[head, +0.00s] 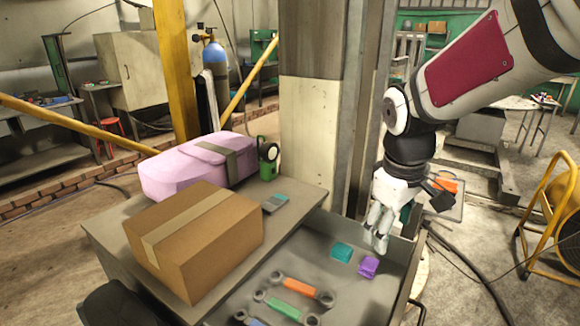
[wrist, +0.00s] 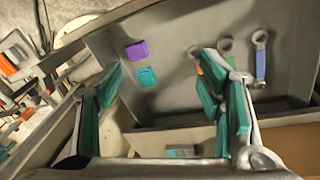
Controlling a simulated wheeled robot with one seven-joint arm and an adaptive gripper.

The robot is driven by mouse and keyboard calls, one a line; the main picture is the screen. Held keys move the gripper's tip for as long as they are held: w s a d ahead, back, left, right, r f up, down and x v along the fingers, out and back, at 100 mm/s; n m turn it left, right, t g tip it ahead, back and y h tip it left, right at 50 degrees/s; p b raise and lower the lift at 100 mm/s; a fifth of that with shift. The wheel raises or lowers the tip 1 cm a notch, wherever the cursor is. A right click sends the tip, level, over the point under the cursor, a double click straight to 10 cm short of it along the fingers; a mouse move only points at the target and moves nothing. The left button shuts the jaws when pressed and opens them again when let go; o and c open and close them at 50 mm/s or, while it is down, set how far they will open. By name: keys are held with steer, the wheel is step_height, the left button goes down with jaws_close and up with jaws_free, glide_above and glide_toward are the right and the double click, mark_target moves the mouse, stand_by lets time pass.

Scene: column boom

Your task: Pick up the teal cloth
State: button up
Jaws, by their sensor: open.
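The teal cloth (head: 341,252) is a small folded block on the floor of the open grey drawer (head: 318,238). In the wrist view the teal cloth (wrist: 147,77) shows between my two fingers, beside a purple folded piece (wrist: 137,51). The purple piece (head: 367,266) lies just right of it in the head view. My gripper (head: 382,232) is open and empty, at the drawer's right side, above and apart from the cloth. Its teal-padded fingers (wrist: 157,80) stand wide apart in the wrist view.
Wrenches with orange (head: 300,287), green (head: 283,308) and blue handles lie in the drawer. A cardboard box (head: 190,250), a pink case (head: 190,168) and a small grey-and-teal item (head: 274,203) are on the tabletop. A column (head: 308,120) stands behind the drawer.

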steer(key=w+d+f+n+y, duration=0.1)
steer(key=w+f+n+y, duration=0.1)
steer(key=w+f, duration=0.55)
steer(key=w+d+f+n+y, duration=0.1)
steer(key=w+f+n+y, duration=0.3)
steer(key=w, duration=0.6)
steer(key=m+h+b, duration=0.1)
steer(key=m, duration=0.1)
glide_above(343, 249)
steer(key=s+d, duration=0.2)
steer(key=shift+t, duration=0.4)
steer(key=f, duration=0.8)
steer(key=shift+w+a+f, duration=0.15)
steer(key=shift+w+f, duration=0.05)
steer(key=shift+f, duration=0.05)
steer(key=shift+d+x, duration=0.15)
steer(key=shift+x, duration=1.3)
steer(key=shift+d+x, duration=0.15)
steer(key=shift+x, duration=1.3)
steer(key=c, duration=1.3)
steer(key=shift+c, duration=0.2)
steer(key=shift+w, duration=0.1)
